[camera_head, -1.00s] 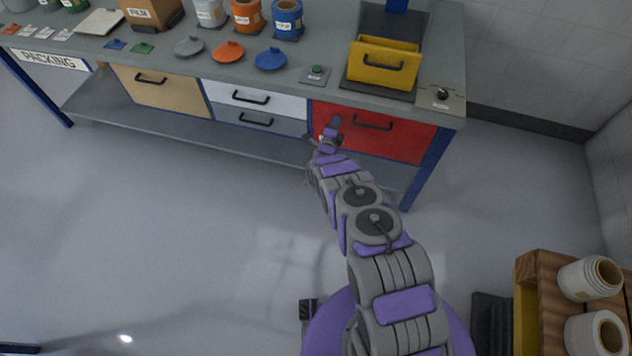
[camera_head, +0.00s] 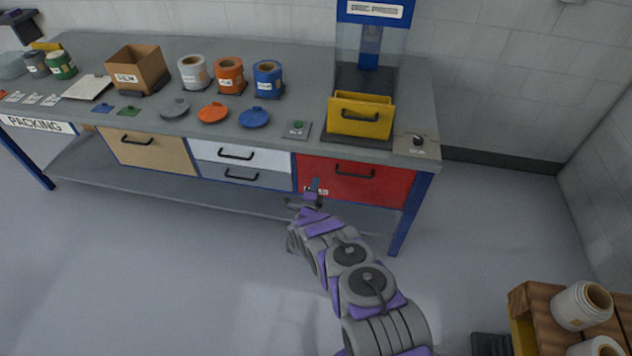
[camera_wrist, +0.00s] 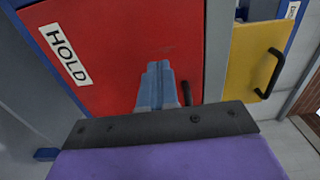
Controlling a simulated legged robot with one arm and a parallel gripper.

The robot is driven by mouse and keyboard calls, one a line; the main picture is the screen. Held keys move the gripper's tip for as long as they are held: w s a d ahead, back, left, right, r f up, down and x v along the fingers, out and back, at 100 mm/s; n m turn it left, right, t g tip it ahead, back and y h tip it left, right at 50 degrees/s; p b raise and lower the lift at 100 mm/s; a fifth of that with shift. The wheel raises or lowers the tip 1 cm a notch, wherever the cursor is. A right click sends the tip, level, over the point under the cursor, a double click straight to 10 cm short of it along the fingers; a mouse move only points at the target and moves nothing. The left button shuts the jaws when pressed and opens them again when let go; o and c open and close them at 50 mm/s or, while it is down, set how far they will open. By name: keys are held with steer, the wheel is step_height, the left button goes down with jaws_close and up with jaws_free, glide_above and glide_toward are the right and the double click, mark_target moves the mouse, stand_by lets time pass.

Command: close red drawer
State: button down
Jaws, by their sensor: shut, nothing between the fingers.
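The red drawer (camera_head: 352,188) is at the right end of the workbench, with a black handle and a white label at its lower left. In the head view its front looks about flush with the bench frame. In the wrist view its red front (camera_wrist: 125,40) fills much of the picture, with a HOLD label (camera_wrist: 66,54). My gripper (camera_head: 314,187) is in front of the drawer's left part, left of its handle. Its fingers (camera_wrist: 157,72) are together and empty, pointing at the red front. I cannot tell whether they touch it. They partly hide the handle in the wrist view.
White and grey drawers (camera_head: 240,153) are to the left. A wooden crate (camera_head: 541,318) with white rolls is at lower right. The floor between is clear.

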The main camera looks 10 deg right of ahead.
steer(key=p+v, duration=0.2)
steer(key=v, duration=0.6)
steer(key=shift+s+d+r, duration=0.1)
steer(key=shift+d, duration=0.05)
steer(key=w+r+n+g+y, duration=0.3)
steer(key=w+r+n, duration=0.35)
steer(key=r, duration=0.65)
steer(key=s+d+r+n+g+y, duration=0.1)
steer(key=s+r+n+g, duration=0.25)
steer(key=s+r, duration=0.5)
steer(key=s+d+r+n+g+y, duration=0.2)
steer(key=s+r+n+g, duration=0.3)
steer(key=r, duration=0.7)
steer(key=s+d+r+n+g, duration=0.1)
steer(key=s+r, duration=0.3)
steer(key=s, duration=1.1)
steer(key=s+d+r+n+g, duration=0.1)
steer(key=s+r+n+g, duration=0.2)
steer(key=s, duration=1.3)
steer(key=s+d+r+n+g, duration=0.2)
steer(key=s+r+g, duration=0.1)
steer(key=s, duration=1.3)
steer(key=shift+r+n, duration=0.3)
steer(key=shift+r, duration=0.5)
